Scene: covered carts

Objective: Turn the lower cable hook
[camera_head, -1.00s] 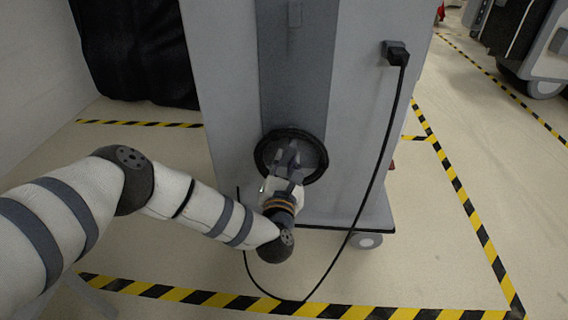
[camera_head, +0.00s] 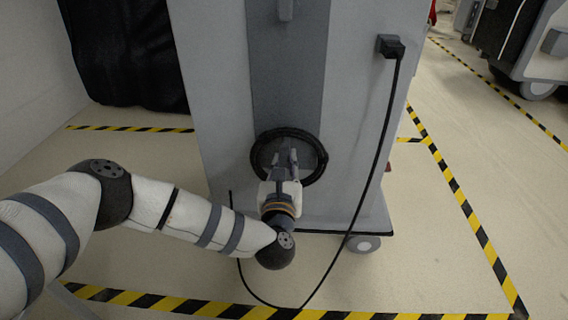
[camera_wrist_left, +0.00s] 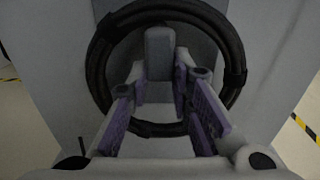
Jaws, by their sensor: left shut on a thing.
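The lower cable hook (camera_wrist_left: 159,52) is a grey rounded block in front of the cart's panel, inside the coiled black cable, upright in the left wrist view. My left gripper (camera_head: 285,161) is at the lower middle of the cart, within the coil's ring. In the left wrist view its two fingers (camera_wrist_left: 161,70) are closed on the hook's sides. In the head view the fingers mostly hide the hook. The coiled cable (camera_head: 320,146) hangs as a ring around the fingertips. My right gripper is not in view.
The upper hook (camera_head: 286,9) is on the cart (camera_head: 220,70) above the coil. A black plug (camera_head: 391,46) sits at upper right, its cable (camera_head: 368,185) looping down to the floor near my wrist. Yellow-black tape (camera_head: 190,305) marks the floor. Another cart (camera_head: 537,70) stands far right.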

